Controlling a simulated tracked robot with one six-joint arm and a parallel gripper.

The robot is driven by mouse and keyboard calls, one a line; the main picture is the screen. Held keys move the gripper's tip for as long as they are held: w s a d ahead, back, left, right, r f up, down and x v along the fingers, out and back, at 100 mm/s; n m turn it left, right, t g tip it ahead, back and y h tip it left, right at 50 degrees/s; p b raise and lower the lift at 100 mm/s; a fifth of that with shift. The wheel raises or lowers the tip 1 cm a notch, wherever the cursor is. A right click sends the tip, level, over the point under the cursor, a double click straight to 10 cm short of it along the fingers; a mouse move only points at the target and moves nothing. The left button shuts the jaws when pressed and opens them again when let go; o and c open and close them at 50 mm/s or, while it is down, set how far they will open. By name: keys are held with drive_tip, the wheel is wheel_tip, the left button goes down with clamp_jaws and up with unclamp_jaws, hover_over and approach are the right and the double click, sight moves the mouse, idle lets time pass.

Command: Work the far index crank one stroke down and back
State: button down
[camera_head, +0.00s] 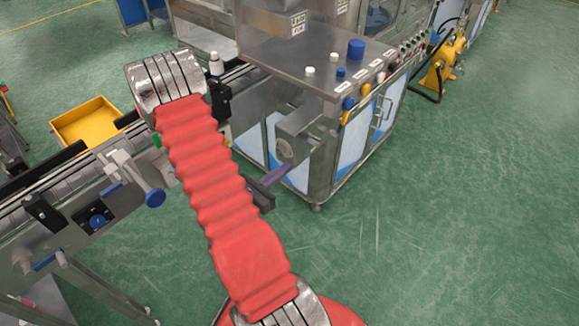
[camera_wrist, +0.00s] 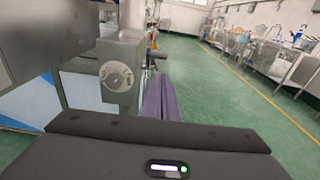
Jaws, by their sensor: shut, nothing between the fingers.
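A grey metal housing with a round hub plate, which looks like the index crank's (camera_head: 300,122), juts from the side of the steel machine in the head view. In the wrist view the housing and its round plate (camera_wrist: 117,77) fill the area left of my fingers. I cannot clearly make out a crank handle. My gripper (camera_head: 287,168) has purple fingers, shut together and empty. They show just below the housing in the head view. In the wrist view the fingers (camera_wrist: 158,82) point ahead, just right of the housing; I cannot tell whether they touch anything.
The steel machine top (camera_head: 290,55) carries white and blue knobs. Blue and yellow knobs (camera_head: 348,103) sit along its edge. A conveyor (camera_head: 60,195) runs at the left, partly behind my red-sleeved arm. A yellow bin (camera_head: 85,122) stands beyond it. Green floor (camera_head: 450,220) is clear at the right.

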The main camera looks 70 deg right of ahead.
drive_tip(key=shift+v, duration=0.8)
drive_tip(key=shift+r, duration=0.1)
drive_tip(key=s+a+f+m+g+y, duration=0.1)
drive_tip(key=s+a+m+g+y, duration=0.35)
drive_tip(key=s, duration=0.25)
drive_tip(key=a+r+m+y, duration=0.2)
drive_tip(key=a+m+y, duration=0.35)
drive_tip(key=a, duration=0.35)
drive_tip(key=w+a+r+m+t+y, duration=0.25)
drive_tip(key=w+a+r+t, duration=0.25)
drive_tip(key=w+a, duration=0.25)
drive_tip(key=w+a+r+m+t+y, duration=0.2)
drive_tip(key=w+a+r+m+t, duration=0.15)
drive_tip(key=w+a, duration=0.4)
drive_tip(key=a+r+n+t+y, duration=0.1)
drive_tip(key=a+r+t, duration=0.6)
drive_tip(key=a+r, duration=0.5)
wheel_tip(320, 180, up, 2)
drive_tip(key=shift+w+a+r+n+y, duration=0.2)
drive_tip(key=shift+w+r+n+y, duration=0.05)
drive_tip(key=shift+w+n+y, duration=0.15)
